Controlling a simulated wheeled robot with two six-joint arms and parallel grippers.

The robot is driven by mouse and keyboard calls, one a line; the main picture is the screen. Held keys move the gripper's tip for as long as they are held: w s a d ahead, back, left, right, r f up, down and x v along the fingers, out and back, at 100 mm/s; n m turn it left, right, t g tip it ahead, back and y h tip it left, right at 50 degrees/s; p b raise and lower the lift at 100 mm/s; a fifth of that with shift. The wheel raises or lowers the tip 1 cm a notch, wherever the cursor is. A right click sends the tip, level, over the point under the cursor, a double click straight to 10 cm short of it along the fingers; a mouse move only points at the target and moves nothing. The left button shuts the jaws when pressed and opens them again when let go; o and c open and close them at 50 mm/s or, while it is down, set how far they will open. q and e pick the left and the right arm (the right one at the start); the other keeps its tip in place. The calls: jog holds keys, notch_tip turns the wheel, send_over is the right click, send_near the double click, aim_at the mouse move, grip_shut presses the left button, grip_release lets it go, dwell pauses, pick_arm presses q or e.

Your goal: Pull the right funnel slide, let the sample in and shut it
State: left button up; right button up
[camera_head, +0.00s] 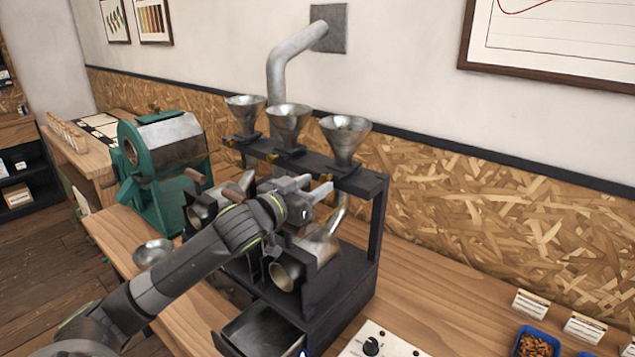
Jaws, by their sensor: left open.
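Three metal funnels stand in a row on a dark rack (374,185). The right funnel (345,137) is the nearest, with the middle funnel (288,122) and left funnel (246,110) behind it to the left. Small brass-coloured slide knobs show at the rack's front edge under the left and middle funnels. My left gripper (318,188) is open in front of the rack, just below and left of the right funnel. Its fingers largely hide that funnel's slide, and I cannot tell whether they touch it. No sample is clearly visible. My right gripper is out of view.
Metal drums (286,275) sit below the rack, partly behind my left arm. An open dark drawer (262,335) juts out at the base. A green roaster (160,165) and a metal bowl (153,252) stand left.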

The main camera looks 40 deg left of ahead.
pick_arm(q)
jog(key=shift+w+d, duration=0.1)
jog(key=shift+w, duration=0.85)
jog(key=shift+c, duration=0.4)
grip_shut()
